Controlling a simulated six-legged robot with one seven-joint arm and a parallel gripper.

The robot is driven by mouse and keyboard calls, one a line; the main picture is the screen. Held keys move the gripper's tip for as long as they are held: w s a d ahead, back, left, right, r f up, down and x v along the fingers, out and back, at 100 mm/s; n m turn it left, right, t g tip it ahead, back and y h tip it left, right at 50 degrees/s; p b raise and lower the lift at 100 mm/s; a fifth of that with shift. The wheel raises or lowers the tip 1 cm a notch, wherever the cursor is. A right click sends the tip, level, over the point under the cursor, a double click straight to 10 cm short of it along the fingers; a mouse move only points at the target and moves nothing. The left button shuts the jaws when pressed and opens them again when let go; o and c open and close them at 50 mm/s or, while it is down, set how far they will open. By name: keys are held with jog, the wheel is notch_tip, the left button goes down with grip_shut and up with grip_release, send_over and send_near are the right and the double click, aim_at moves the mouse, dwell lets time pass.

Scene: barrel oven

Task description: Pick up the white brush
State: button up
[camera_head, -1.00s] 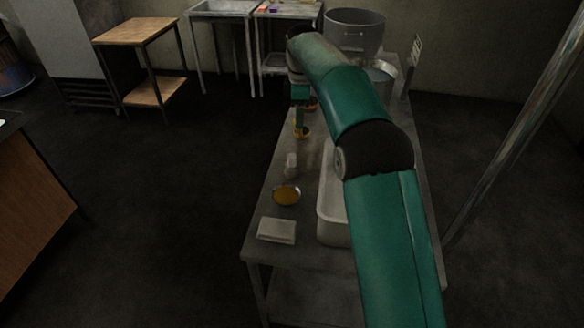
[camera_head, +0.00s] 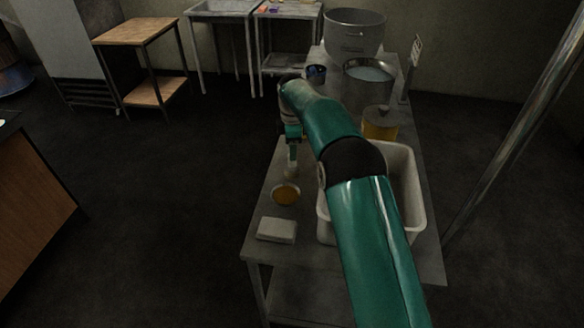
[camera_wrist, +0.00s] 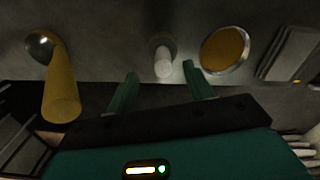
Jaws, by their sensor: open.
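The white brush (camera_head: 291,172) stands on the metal table, just below my gripper (camera_head: 292,158) in the head view. In the wrist view the brush (camera_wrist: 163,66) is a pale upright cylinder with a greyish wider part around it. My gripper (camera_wrist: 160,76) is open and empty, with its two green fingers pointing toward the brush. The brush shows between the fingertips, slightly beyond them. Whether the fingers are around it or just short of it, I cannot tell. In the head view the fingers partly hide the brush's top.
A round orange-filled dish (camera_head: 286,194) and a folded pale cloth or block (camera_head: 277,229) lie nearer on the table. A yellow-handled tool (camera_wrist: 61,95) stands left in the wrist view. A white tub (camera_head: 411,185), pots (camera_head: 368,85) and a yellow container (camera_head: 380,126) occupy the right and back.

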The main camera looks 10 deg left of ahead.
jog(key=f, duration=0.4)
jog(key=shift+s+f, duration=0.2)
grip_shut()
jog(key=shift+r, duration=0.1)
jog(key=shift+r, duration=0.45)
notch_tip(320, 180, up, 2)
jog(key=s+d+r, duration=0.4)
jog(key=s+r, duration=0.6)
jog(key=s, duration=0.3)
jog(key=shift+s+d, duration=0.15)
jog(key=shift+d, duration=0.05)
